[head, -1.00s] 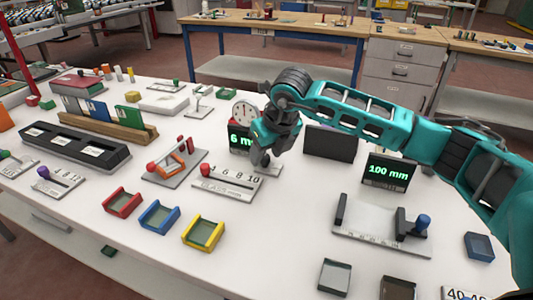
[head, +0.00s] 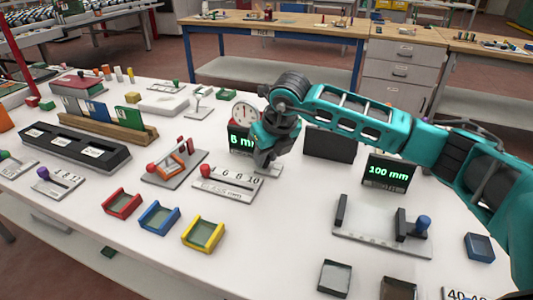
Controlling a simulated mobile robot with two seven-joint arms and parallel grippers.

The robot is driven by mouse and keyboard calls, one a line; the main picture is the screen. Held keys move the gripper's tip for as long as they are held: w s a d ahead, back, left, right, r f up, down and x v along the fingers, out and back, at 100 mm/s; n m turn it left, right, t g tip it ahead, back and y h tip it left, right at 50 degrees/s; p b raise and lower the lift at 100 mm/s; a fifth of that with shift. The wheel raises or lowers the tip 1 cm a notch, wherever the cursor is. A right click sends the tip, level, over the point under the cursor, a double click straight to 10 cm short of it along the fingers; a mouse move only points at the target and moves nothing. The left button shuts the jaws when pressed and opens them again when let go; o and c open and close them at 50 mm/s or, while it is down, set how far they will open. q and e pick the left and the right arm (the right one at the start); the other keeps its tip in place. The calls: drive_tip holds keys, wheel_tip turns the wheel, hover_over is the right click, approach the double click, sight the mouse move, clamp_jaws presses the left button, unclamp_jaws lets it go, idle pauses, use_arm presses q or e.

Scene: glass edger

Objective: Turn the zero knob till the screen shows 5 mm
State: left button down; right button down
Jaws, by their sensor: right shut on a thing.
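The small black screen (head: 238,140) left of my right gripper shows a green 8 followed by an m; its right part is hidden behind the gripper. My right gripper (head: 264,166) points down at the grey plate beside this screen and is shut. The zero knob is hidden by the gripper's fingers, and I take it to be what they hold. A round white dial (head: 244,113) stands behind the screen. My left gripper is not in view.
A scale plate with 6, 8, 10 and a red knob (head: 205,170) lies just in front of the gripper. A second screen (head: 388,172) reads 100 mm at the right. Red, blue and yellow trays (head: 203,235) stand at the front. A dark panel (head: 329,144) stands right of the gripper.

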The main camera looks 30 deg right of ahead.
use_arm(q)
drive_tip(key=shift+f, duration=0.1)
use_arm(e)
drive_tip(key=shift+n+y+b, duration=0.3)
drive_tip(key=shift+n+b, duration=0.05)
drive_tip(key=shift+n, duration=0.35)
drive_tip(key=shift+d+n+y+b, duration=0.15)
drive_tip(key=shift+n+y+b, duration=0.2)
drive_tip(key=shift+n, duration=0.65)
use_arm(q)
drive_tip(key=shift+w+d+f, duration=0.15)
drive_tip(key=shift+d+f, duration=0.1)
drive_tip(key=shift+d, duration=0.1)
use_arm(e)
drive_tip(key=shift+w+n+g+y, duration=0.1)
drive_tip(key=shift+n+g+y, duration=0.3)
drive_tip(key=shift+n, duration=0.7)
drive_tip(key=c, duration=0.9)
unclamp_jaws()
drive_tip(key=shift+r, duration=0.1)
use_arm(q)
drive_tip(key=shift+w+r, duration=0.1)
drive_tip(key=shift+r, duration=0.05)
use_arm(e)
drive_tip(key=shift+d, duration=0.15)
